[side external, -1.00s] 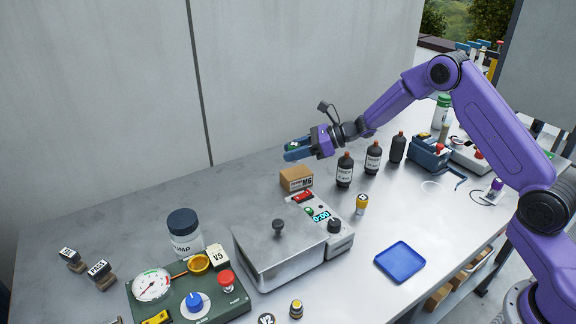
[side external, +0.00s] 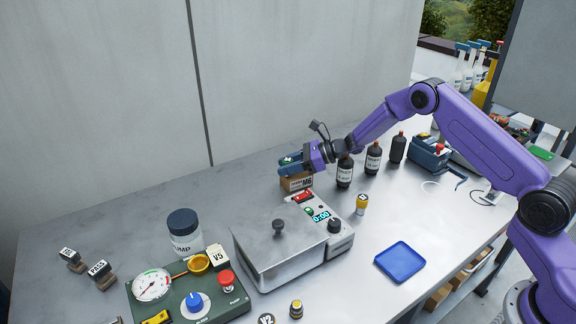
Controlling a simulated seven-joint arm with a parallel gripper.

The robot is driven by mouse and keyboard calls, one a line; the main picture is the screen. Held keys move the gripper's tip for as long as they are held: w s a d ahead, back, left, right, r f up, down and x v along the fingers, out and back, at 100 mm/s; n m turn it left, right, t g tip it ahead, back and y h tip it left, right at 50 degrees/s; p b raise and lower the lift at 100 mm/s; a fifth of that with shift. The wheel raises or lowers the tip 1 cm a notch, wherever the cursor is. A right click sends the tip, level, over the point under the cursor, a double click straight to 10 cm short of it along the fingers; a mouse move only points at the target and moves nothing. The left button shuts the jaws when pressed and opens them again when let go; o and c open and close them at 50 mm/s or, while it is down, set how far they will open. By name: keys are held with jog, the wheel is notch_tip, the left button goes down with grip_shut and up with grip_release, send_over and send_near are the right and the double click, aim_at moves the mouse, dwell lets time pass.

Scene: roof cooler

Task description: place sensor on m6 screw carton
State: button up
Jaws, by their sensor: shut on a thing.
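The M6 screw carton (side external: 298,183) is a small brown cardboard box on the grey table, behind the metal box with the digital display. I cannot tell from this view whether the sensor touches the carton.
Dark bottles (side external: 344,171) stand close to the right of the carton. The metal box with a display (side external: 285,245) is in front of it. A blue tray (side external: 400,262) lies at the right front. The table left of the carton is clear.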

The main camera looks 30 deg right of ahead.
jog(key=shift+f, duration=0.15)
jog(key=o, duration=1.1)
jog(key=v, duration=0.3)
jog(key=shift+d+r, duration=0.1)
jog(key=shift+r, duration=0.15)
notch_tip(320, 180, up, 7)
jog(key=shift+f, duration=0.1)
